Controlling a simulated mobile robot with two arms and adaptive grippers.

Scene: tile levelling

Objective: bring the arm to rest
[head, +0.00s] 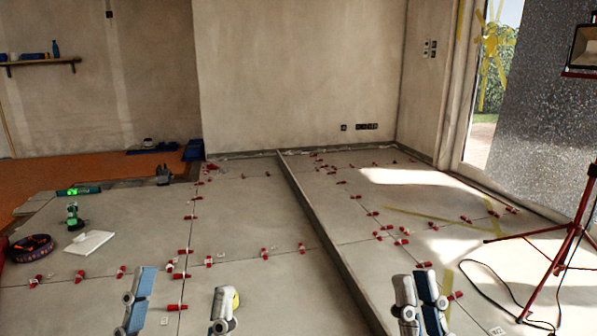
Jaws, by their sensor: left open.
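My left gripper (184,281) is at the bottom of the head view, left of centre. Its two fingers stand wide apart, with floor showing between them and nothing held. A bit of yellow shows behind its right finger; I cannot tell what it is. My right gripper (415,277) is at the bottom, right of centre. Its fingers are close together, with no object seen between them. Both grippers appear over the tiled floor (250,215), where several red levelling clips (184,251) sit along the joints. Most of both arms is out of view.
A long raised edge (315,220) runs across the floor between the grippers. A red tripod (570,235) with a lamp and a black cable (490,275) stand at the right. At the left are a green tool (73,215), a white slab (89,242) and a dark round item (31,248).

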